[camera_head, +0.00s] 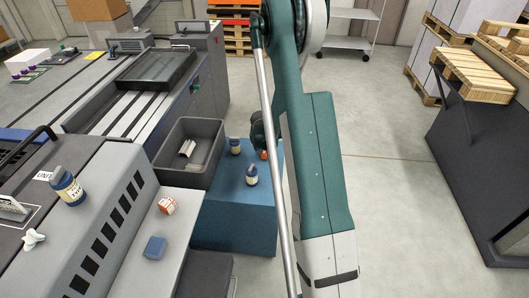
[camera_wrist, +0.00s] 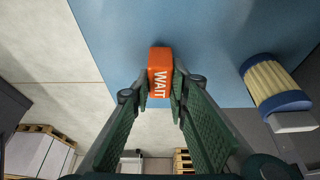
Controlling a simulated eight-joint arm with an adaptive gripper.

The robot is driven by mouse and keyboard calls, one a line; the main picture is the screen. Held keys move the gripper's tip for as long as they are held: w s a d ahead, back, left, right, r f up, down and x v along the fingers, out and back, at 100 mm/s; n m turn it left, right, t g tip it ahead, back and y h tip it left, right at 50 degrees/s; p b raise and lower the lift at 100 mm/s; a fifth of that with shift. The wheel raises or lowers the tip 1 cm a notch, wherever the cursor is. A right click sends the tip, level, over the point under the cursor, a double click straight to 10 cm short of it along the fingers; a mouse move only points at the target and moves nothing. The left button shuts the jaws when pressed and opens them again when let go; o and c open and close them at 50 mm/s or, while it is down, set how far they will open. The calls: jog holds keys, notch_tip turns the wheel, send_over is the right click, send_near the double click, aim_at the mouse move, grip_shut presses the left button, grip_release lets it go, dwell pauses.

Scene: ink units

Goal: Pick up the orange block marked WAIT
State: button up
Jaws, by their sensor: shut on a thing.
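The orange block marked WAIT (camera_wrist: 159,58) is between the two green finger pads of my gripper (camera_wrist: 161,92) in the wrist view. My gripper is shut on it, with the white lettering facing the camera. In the head view the orange block (camera_head: 263,155) shows only as a small patch beside my arm, by the blue stand (camera_head: 235,215); my gripper (camera_head: 260,138) is partly hidden there. I cannot tell whether the block touches the stand's top.
Blue-and-cream bottles (camera_head: 251,175) stand on the blue stand; one shows close by at right in the wrist view (camera_wrist: 275,85). A grey bin (camera_head: 163,172) is left of the stand. An orange-and-white block (camera_head: 167,205) and a blue block (camera_head: 155,247) lie on the grey machine.

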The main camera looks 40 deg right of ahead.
notch_tip(320, 180, up, 9)
jog(key=shift+p, duration=1.05)
